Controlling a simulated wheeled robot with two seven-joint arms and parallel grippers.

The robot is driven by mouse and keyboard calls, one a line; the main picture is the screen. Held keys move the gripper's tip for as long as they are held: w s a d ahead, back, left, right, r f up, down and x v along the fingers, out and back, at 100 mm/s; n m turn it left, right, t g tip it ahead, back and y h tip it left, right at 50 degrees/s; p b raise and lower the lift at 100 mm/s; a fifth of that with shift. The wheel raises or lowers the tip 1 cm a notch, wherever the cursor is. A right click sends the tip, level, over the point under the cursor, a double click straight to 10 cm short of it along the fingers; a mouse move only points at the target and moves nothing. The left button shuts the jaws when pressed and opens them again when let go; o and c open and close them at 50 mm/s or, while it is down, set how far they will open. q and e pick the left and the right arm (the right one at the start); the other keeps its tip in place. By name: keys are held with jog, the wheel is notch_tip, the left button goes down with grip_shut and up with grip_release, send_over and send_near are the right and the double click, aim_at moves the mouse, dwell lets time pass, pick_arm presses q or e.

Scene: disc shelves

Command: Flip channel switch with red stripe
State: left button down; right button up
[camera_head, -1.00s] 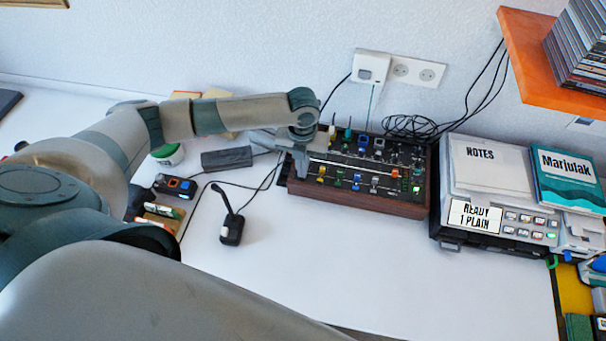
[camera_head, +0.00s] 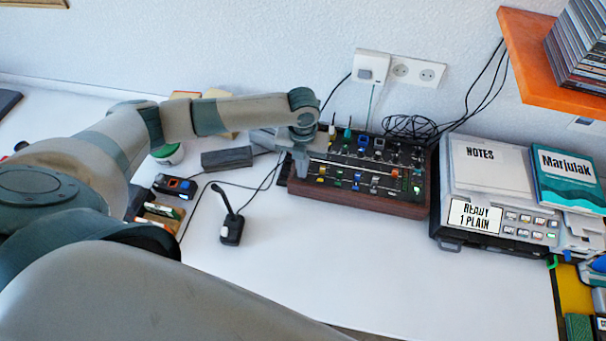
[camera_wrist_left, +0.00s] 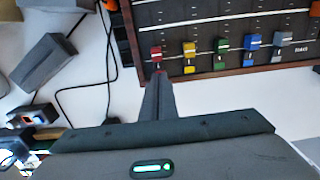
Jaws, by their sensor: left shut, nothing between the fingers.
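The mixer (camera_head: 360,203) is a dark panel with a wooden front edge, near the wall. It also shows in the wrist view (camera_wrist_left: 245,62). In the wrist view, the red-marked channel switch (camera_wrist_left: 155,53) is leftmost in the near row, followed by yellow (camera_wrist_left: 189,49), green (camera_wrist_left: 221,45), blue (camera_wrist_left: 252,42) and grey (camera_wrist_left: 284,39) ones. My left gripper (camera_head: 301,173) is shut and empty at the mixer's left end. Its fingertips (camera_wrist_left: 158,76) appear just in front of the red switch; contact is unclear. The gripper hides the red switch in the head view. My right gripper is not visible.
A printer-like device (camera_head: 490,225) with papers stands right of the mixer. A small microphone (camera_head: 231,229) and its cable lie in front, and a dark grey block (camera_head: 226,159) is to the left. The white desk (camera_head: 400,270) is clear in front. An orange shelf (camera_head: 540,60) overhangs at right.

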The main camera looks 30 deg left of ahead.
pick_arm(q)
jog(key=shift+f+b, duration=0.35)
jog(key=shift+f, duration=0.35)
dwell(0.8)
jog(key=shift+r, duration=0.15)
notch_tip(320, 180, up, 7)
jog(key=p, duration=0.6)
jog(key=shift+p, duration=0.4)
jog(key=shift+s, duration=0.1)
dwell(0.5)
